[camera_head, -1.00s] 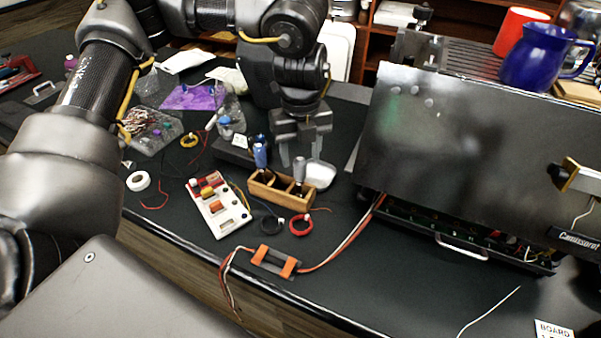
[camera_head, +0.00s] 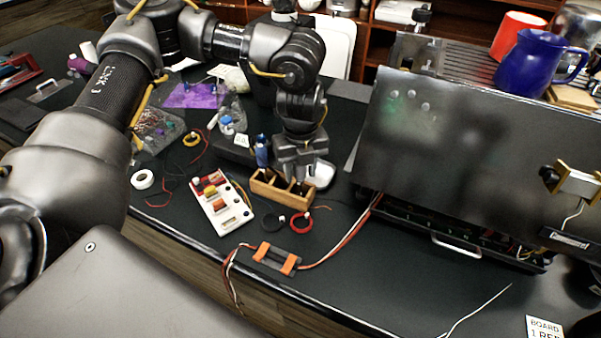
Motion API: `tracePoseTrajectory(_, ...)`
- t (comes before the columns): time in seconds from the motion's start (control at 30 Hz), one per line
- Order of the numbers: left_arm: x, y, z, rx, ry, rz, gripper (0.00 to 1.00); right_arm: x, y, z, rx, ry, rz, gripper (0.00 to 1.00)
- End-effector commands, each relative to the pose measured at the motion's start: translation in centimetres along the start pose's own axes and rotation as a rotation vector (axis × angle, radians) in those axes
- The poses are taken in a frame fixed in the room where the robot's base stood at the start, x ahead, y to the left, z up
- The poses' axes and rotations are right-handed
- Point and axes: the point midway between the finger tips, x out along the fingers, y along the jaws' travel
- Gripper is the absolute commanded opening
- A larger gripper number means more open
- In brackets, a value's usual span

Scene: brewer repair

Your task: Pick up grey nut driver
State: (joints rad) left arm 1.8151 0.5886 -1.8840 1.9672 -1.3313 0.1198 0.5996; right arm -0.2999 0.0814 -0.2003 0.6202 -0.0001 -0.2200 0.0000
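The wooden holder block (camera_head: 266,190) stands on the dark table near the middle, with several slots. My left gripper (camera_head: 296,178) points down over the right part of this block, where the grey nut driver stood upright. Its fingers are at the driver's handle and hide it, so I cannot see whether they press on it. A blue-handled driver (camera_head: 262,152) stands upright in the block's left slot, just left of my gripper. My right gripper is not in view.
A white board with coloured parts (camera_head: 222,205) lies left of the block. A black coil and a red coil (camera_head: 302,222) lie in front. The large metal brewer (camera_head: 460,150) stands close on the right. A battery pack with orange straps (camera_head: 277,260) lies near the front edge.

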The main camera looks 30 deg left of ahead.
Motion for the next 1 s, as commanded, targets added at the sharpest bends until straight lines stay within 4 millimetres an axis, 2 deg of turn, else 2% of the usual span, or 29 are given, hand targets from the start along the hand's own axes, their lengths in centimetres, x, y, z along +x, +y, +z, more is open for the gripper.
tracePoseTrajectory(0.03, 0.0, 0.0, 0.0, 0.0, 0.0, 0.0, 0.35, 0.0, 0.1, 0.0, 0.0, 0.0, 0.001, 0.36)
tracePoseTrajectory(0.3, 0.0, 0.0, 0.0, 0.0, 0.0, 0.0, 0.02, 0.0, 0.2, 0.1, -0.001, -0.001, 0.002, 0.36)
tracePoseTrajectory(0.5, -0.1, 0.0, 0.0, 0.0, 0.0, 0.0, 0.02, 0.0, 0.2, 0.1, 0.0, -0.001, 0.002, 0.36)
tracePoseTrajectory(0.63, -1.0, -0.1, 0.1, 0.0, -0.002, -0.002, 0.02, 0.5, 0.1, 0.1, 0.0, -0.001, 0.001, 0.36)
tracePoseTrajectory(1.0, -8.0, -0.1, 0.1, 0.0, -0.004, -0.004, 0.02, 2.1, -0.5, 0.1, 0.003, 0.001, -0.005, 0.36)
